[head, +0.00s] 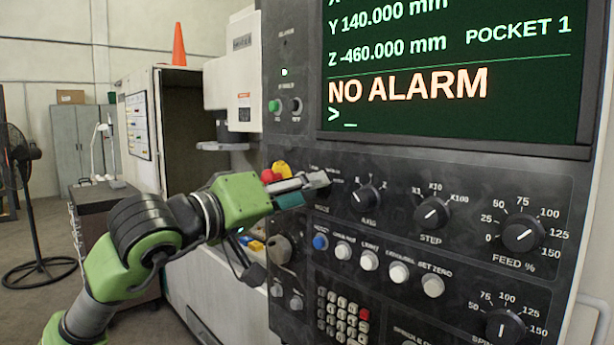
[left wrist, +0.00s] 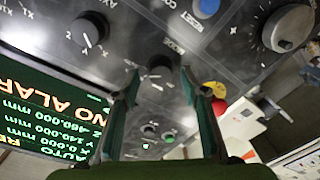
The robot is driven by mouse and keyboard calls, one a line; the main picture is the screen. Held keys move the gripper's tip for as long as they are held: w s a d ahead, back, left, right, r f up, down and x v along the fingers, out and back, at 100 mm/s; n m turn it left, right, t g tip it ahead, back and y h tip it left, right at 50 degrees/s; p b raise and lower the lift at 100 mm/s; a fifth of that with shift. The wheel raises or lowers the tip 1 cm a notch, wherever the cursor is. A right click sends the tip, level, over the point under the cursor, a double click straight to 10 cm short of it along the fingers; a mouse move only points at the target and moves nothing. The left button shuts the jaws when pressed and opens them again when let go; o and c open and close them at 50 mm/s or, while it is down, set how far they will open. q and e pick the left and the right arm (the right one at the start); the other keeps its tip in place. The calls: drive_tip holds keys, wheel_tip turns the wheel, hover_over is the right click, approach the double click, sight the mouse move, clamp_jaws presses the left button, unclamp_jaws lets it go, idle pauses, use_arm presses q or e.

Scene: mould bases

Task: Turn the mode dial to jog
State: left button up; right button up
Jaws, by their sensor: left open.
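The mode dial (left wrist: 160,66) is a dark round knob on the black control panel, with the label MODE beside it in the left wrist view. In the head view my left gripper covers most of it, and its pointer setting cannot be read. My left gripper (head: 318,182) is at the panel, pointing at the dial. In the left wrist view its two fingers (left wrist: 159,80) are open, one on each side of the dial. Whether they touch it cannot be told. My right gripper is not in view.
The axis dial (head: 366,197), step dial (head: 431,214) and feed dial (head: 523,234) sit to the right. A blue button (head: 320,242) and white buttons lie below. The screen (head: 455,65) reads NO ALARM.

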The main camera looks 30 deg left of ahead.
use_arm(q)
drive_tip(key=shift+w+d, duration=0.2)
drive_tip(key=shift+w, duration=0.45)
drive_tip(key=c, duration=1.1)
